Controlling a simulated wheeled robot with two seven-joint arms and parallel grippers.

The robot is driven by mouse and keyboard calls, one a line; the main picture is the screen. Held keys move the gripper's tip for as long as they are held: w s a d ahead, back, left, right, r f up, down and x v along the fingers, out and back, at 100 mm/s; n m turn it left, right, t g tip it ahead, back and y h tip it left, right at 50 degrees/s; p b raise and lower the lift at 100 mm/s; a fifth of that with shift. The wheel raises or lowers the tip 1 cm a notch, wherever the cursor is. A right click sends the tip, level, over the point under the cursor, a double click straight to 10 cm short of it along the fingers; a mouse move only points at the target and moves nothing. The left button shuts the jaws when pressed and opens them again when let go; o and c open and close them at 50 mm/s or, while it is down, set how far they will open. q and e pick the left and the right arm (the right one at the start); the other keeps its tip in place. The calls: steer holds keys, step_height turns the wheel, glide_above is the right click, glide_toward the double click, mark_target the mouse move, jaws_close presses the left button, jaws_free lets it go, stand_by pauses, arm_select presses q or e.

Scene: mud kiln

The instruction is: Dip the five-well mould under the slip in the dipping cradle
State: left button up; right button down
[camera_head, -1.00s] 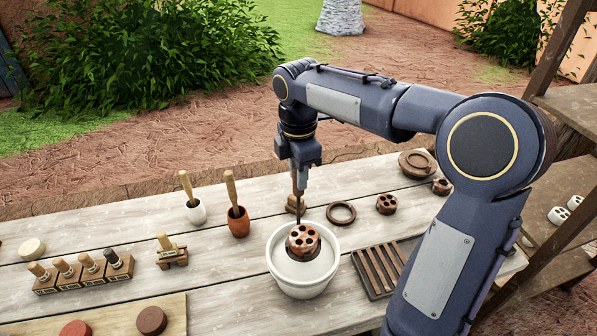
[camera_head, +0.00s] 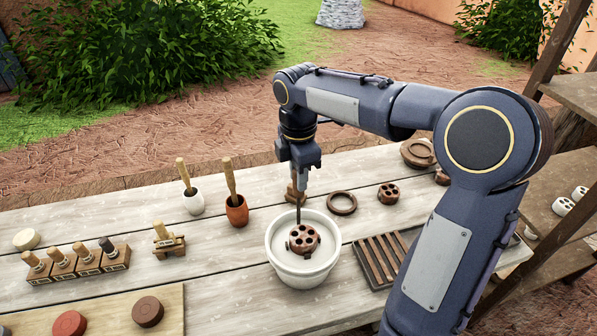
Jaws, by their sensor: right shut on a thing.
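A white bucket (camera_head: 303,275) stands on the bench with pale slip (camera_head: 325,246) inside. The reddish-brown five-well mould (camera_head: 304,236) is inside the bucket, wells facing up, its top face showing above the slip. How deep its lower part sits is not clear. My left gripper is out of view.
A dark slatted rack (camera_head: 385,262) stands right of the bucket. Behind are a brown ring (camera_head: 342,203) and another holed piece (camera_head: 388,193). Two pots with pestles (camera_head: 236,210), a small wooden stand (camera_head: 169,243) and a row of stamps (camera_head: 78,262) are to the left.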

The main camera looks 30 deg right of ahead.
steer(key=shift+f+b, duration=1.4)
steer(key=shift+f, duration=0.95)
steer(key=shift+r+p, duration=0.1)
steer(key=shift+p, duration=0.2)
stand_by(1.4)
steer(key=shift+r+p, duration=4.3)
steer(key=shift+r, duration=0.35)
